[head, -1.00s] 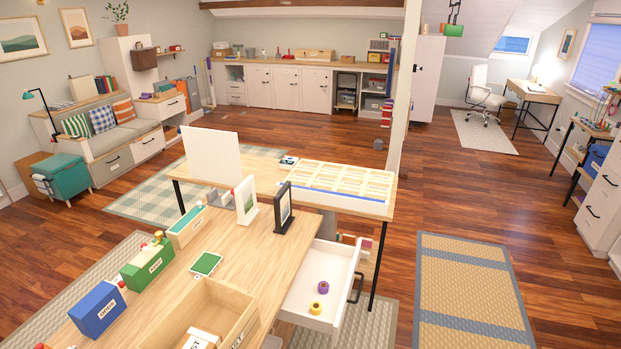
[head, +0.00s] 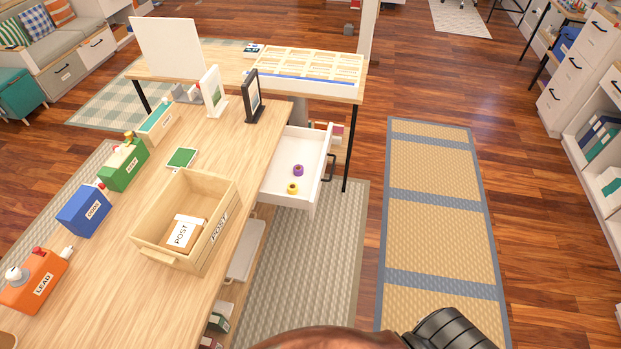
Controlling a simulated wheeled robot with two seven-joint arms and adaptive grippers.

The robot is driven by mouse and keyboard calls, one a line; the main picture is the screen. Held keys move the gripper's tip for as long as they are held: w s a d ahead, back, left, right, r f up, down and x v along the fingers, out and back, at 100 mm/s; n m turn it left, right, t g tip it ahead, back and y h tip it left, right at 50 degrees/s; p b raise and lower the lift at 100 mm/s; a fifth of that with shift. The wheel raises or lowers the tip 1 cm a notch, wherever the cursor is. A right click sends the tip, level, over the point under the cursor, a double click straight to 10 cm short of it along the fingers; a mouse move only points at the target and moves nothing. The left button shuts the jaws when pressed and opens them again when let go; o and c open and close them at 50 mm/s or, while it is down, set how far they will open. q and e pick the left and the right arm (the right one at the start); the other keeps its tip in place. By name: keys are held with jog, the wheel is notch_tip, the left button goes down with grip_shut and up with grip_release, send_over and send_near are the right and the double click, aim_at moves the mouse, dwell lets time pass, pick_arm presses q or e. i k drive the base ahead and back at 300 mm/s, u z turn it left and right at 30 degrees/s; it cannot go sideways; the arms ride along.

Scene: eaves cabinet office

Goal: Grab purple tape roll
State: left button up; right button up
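The purple tape roll (head: 298,170) lies in the open white drawer (head: 282,188) at the right side of the wooden desk. Neither gripper's fingers are in view.
A wooden post box (head: 222,215) stands on the desk near the drawer. Picture frames (head: 252,97) stand behind it. Orange (head: 32,280), blue (head: 84,210) and green boxes line the desk's left side. The floor mat (head: 440,220) right of the drawer is clear.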

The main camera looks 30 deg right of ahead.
aim_at(298, 169)
jog(key=k, duration=0.6)
jog(key=z, duration=1.05)
jog(key=i, duration=0.5)
jog(key=u, duration=0.05)
